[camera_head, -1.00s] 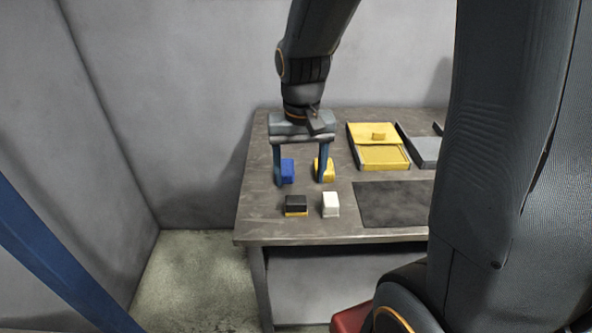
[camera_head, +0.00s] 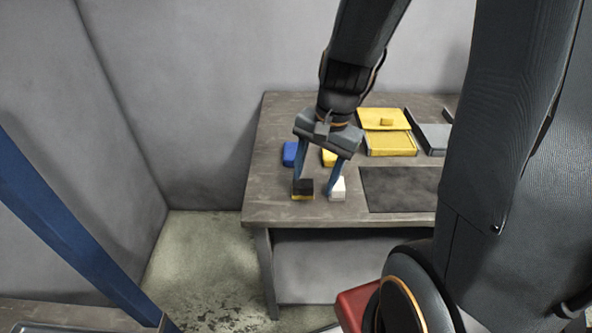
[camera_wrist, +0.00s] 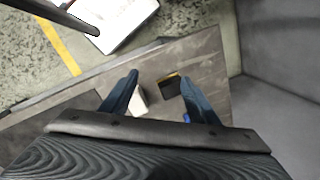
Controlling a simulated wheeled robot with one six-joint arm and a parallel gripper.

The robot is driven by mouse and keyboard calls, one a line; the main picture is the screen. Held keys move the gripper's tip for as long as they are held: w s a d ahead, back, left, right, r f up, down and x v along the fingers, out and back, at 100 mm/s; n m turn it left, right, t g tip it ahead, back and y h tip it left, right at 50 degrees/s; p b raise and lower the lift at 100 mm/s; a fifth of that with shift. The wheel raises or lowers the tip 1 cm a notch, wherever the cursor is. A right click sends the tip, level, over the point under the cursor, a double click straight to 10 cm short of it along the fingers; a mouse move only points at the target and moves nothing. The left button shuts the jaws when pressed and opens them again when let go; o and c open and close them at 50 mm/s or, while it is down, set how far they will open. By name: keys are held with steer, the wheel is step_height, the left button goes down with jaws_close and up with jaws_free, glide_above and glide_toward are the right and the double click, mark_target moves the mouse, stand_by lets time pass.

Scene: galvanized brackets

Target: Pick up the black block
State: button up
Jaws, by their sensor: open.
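The black block (camera_head: 303,188) lies near the front left of the table, with a yellow layer along its lower edge. It also shows in the wrist view (camera_wrist: 170,86), between the fingers and close to the right one. My gripper (camera_head: 314,188) is open and empty, with its fingers pointing down over the black block and the white block (camera_head: 337,189). In the wrist view the white block (camera_wrist: 138,100) is close to the left finger. I cannot tell whether the fingertips touch either block.
A blue block (camera_head: 289,153) and a yellow block (camera_head: 329,157) stand behind. A yellow tray (camera_head: 390,145) holding a small yellow piece and a grey tray (camera_head: 435,138) are at the back right. A dark mat (camera_head: 400,190) lies to the right. The table's front edge (camera_head: 300,224) is close.

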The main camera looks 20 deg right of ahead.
mark_target(304, 183)
steer(key=w+m+y, duration=0.1)
steer(key=m, duration=0.2)
steer(key=w+d+f+m, duration=0.1)
steer(key=w+m, duration=0.1)
steer(key=m, duration=0.2)
steer(key=w+d+m+y+p, duration=0.1)
steer(key=w+m, duration=0.1)
steer(key=m, duration=0.2)
steer(key=shift+w+f+t+y, duration=0.2)
steer(key=shift+w+t+y, duration=0.05)
steer(key=shift+t+y, duration=0.05)
steer(key=shift+w+f+m, duration=0.1)
steer(key=shift+w+m, duration=0.1)
steer(key=shift+m, duration=0.4)
steer(key=shift+p+x, duration=0.3)
steer(key=shift+x, duration=3.55)
steer(key=shift+s+d+f, duration=0.1)
steer(key=shift+s+d, duration=0.05)
steer(key=shift+s, duration=0.05)
steer(key=c, duration=1.2)
steer(key=shift+c, duration=0.2)
